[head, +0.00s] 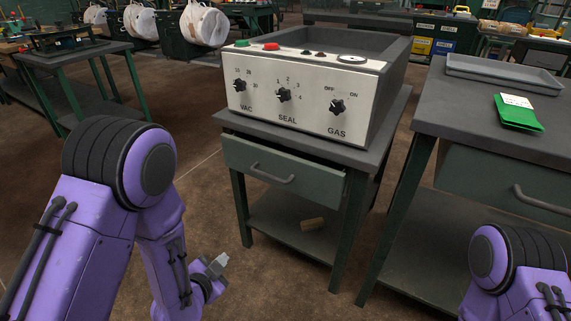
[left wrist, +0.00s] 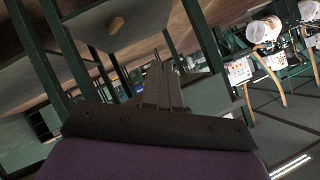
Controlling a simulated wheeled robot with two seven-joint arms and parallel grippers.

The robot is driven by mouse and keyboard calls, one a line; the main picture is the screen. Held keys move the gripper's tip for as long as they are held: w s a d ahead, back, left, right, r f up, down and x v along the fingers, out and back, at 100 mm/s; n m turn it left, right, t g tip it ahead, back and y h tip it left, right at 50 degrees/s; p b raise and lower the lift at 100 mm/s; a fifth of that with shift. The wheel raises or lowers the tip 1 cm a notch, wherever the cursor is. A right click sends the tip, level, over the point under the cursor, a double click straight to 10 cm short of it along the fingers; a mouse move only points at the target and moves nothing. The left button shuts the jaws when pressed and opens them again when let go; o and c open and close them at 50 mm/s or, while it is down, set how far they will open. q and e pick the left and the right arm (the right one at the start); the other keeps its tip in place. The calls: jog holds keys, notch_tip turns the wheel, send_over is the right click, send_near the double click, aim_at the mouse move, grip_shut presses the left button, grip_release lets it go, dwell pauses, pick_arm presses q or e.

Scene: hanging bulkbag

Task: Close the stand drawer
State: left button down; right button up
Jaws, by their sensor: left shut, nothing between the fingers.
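The stand drawer (head: 315,184) is a grey-green box front with a bar handle (head: 271,174), under the top of the stand (head: 375,150). It stands partly pulled out, with a dark gap showing above its front. My left gripper (head: 222,260) is low and in front of the stand, to the left of and below the handle, apart from the drawer. Its fingers are shut and empty; they also show in the left wrist view (left wrist: 160,82), where a green panel (left wrist: 205,95) appears just beyond them. My right gripper is out of view.
A sealing machine (head: 310,90) with several knobs sits on the stand. A small wooden block (head: 313,224) lies on its lower shelf. A second bench (head: 460,120) with a tray (head: 505,75) and green pad (head: 518,112) stands right. Floor left of the stand is clear.

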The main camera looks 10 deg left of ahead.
pick_arm(q)
jog(key=w+d+r+m+t+h, duration=0.2)
jog(key=w+d+r+m+t, duration=0.1)
jog(key=w+r+m, duration=0.4)
jog(key=m+t+h, duration=0.2)
jog(key=m+h, duration=0.2)
jog(key=m, duration=0.3)
send_near(281, 156)
jog(key=b+x, duration=0.1)
jog(key=x, duration=0.5)
jog(key=shift+w+d+r, duration=0.1)
jog(key=shift+w+d, duration=0.1)
jog(key=shift+w, duration=0.15)
